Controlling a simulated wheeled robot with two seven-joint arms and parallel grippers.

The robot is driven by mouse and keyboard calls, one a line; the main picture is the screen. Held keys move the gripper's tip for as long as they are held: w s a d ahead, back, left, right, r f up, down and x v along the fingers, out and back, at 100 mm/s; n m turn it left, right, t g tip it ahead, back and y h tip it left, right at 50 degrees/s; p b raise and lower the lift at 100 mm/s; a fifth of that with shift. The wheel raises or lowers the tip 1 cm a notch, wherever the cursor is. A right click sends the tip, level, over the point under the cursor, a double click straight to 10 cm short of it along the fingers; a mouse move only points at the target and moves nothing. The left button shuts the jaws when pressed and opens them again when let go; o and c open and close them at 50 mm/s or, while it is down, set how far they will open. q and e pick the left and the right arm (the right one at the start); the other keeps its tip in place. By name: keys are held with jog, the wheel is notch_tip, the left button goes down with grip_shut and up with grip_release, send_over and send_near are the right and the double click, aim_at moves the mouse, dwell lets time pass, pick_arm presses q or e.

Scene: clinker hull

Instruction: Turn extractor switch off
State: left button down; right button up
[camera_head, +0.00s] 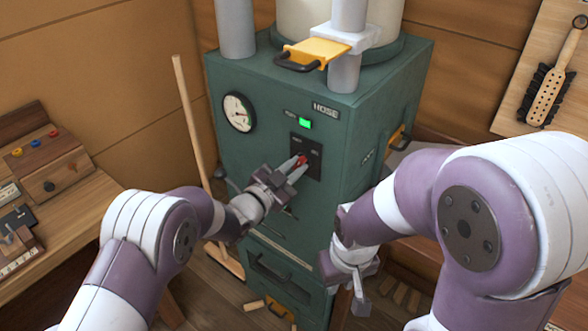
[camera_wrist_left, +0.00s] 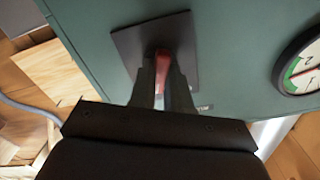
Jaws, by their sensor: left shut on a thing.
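The extractor (camera_head: 270,110) is a green cabinet in the middle of the head view. Its switch is a red lever (camera_head: 302,160) on a dark plate (camera_head: 316,158) on the front face, under a lit green lamp (camera_head: 305,123). My left gripper (camera_head: 298,166) is shut on the red lever. In the left wrist view the red lever (camera_wrist_left: 163,68) shows between the two fingers, and the fingers hide part of it. My right gripper (camera_head: 360,303) hangs low at the cabinet's right front, away from the switch; its finger gap is not clear.
A round gauge (camera_head: 238,112) sits at the upper left of the cabinet front. A yellow slide gate (camera_head: 312,52) juts out above. A broom handle (camera_head: 188,115) leans at the left, beside a wooden bench (camera_head: 75,190). A brush (camera_head: 546,95) hangs on a board at the right.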

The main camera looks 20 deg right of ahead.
pick_arm(q)
jog(key=n, duration=0.9)
jog(key=shift+r+n, duration=0.1)
jog(key=shift+n, duration=0.3)
dwell(0.4)
jog(key=c, duration=1.1)
grip_release()
jog(key=shift+a, duration=0.15)
jog(key=b+v, duration=0.1)
jog(key=v, duration=1.1)
jog(key=shift+s+a, duration=0.15)
jog(key=shift+s, duration=0.1)
